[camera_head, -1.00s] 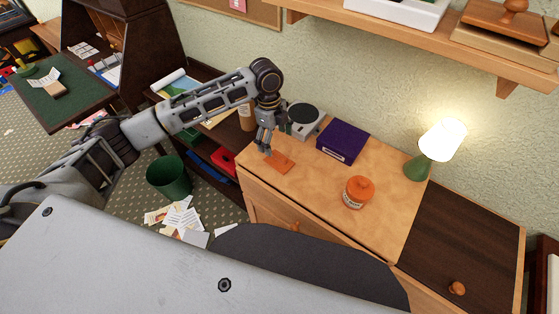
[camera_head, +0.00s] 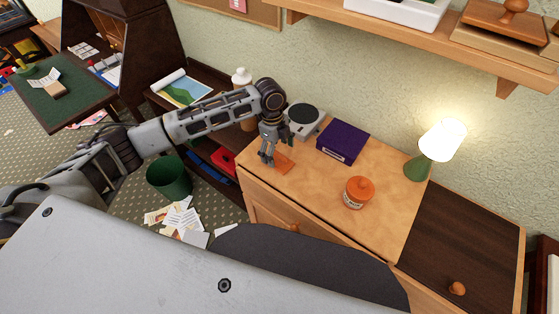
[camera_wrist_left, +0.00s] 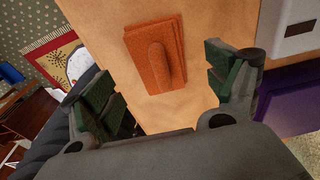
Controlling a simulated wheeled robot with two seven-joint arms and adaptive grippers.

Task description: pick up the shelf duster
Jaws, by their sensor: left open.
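The shelf duster, a flat orange pad with a raised rounded handle, lies on the light wooden cabinet top (camera_head: 310,190). In the head view the duster (camera_head: 285,164) is partly hidden by my left gripper (camera_head: 268,159). In the left wrist view the duster (camera_wrist_left: 172,62) shows whole, between and ahead of the two green-padded fingers. My left gripper is open, above and close to the duster, with nothing between its fingers that I can see touching. My right gripper is out of view.
A grey device with a round dark top (camera_head: 304,120), a purple box (camera_head: 343,141) and an orange-lidded jar (camera_head: 358,192) stand on the same top. A lit lamp (camera_head: 440,142) is further right. A wall shelf (camera_head: 420,45) hangs above. The top's front middle is clear.

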